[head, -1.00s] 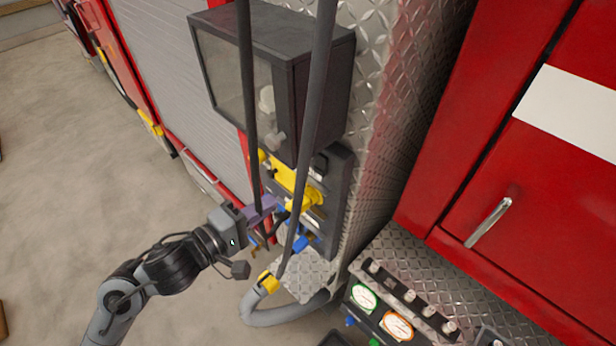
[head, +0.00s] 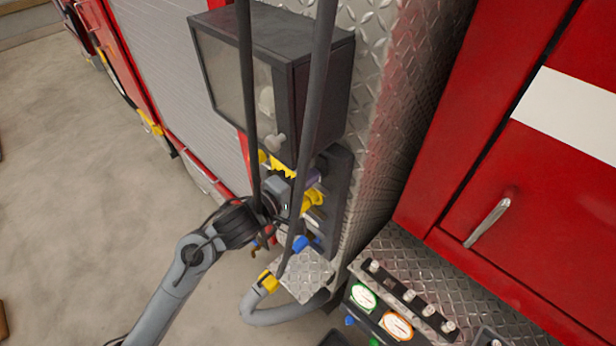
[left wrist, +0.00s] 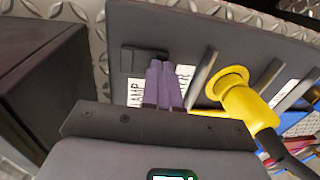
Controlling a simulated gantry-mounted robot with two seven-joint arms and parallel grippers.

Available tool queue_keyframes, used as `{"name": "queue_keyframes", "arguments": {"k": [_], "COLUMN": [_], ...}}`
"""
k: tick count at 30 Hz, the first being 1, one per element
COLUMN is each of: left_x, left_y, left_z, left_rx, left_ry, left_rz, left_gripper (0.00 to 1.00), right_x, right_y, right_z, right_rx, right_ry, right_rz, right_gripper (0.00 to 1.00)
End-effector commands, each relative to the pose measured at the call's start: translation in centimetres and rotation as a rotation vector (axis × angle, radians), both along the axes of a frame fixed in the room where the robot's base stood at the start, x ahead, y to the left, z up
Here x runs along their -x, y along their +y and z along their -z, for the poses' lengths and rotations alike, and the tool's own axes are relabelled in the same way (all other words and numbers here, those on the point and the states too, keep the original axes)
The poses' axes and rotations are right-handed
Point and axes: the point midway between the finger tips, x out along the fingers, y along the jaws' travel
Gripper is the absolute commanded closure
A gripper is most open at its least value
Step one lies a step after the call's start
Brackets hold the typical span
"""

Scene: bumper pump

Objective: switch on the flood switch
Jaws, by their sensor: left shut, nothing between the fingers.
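A black switch (left wrist: 143,60) sits on the dark panel (left wrist: 200,28) in the left wrist view. White labels lie beside it, partly covered by my fingers; the lettering I can make out looks like "LAMP", and I cannot confirm that this is the flood switch. My left gripper (left wrist: 163,66) is shut and empty, its purple fingers together. Its tips are just right of the switch in that view; I cannot tell whether they touch it. In the head view the left gripper (head: 313,178) is at the panel, partly behind a dark hose. My right gripper is not in view.
A yellow fitting (left wrist: 236,88) stands out from the panel close to the fingers. Dark hoses (head: 309,120) hang in front of the panel. A black box with a window (head: 318,85) is above it. A control panel with round labels (head: 396,325) lies lower right.

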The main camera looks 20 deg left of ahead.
Motion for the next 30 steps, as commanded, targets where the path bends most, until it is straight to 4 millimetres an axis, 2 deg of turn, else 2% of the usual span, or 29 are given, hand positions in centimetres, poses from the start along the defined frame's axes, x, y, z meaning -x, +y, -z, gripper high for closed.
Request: {"name": "queue_keyframes", "arguments": {"k": [8, 12, 20, 26, 30], "left_x": [0.0, -0.4, -0.4, 0.3, 1.5], "left_y": [0.0, -0.3, -0.3, -0.4, -0.5], "left_z": [0.0, 0.5, 0.2, 0.1, 0.2], "left_rx": [0.000, 0.022, 0.019, 0.020, 0.021], "left_ry": [0.000, -0.032, -0.040, -0.038, -0.034], "left_rz": [0.000, 0.002, 0.003, 0.011, 0.023], "left_gripper": [1.00, 1.00, 1.00, 1.00, 1.00], "right_x": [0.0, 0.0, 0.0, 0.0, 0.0], "right_y": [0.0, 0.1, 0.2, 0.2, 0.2], "right_z": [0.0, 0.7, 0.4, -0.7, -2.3], "right_rx": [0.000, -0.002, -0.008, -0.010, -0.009], "right_ry": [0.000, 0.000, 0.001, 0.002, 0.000], "right_rz": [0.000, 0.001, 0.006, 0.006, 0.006], "right_gripper": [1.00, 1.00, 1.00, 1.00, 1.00]}}
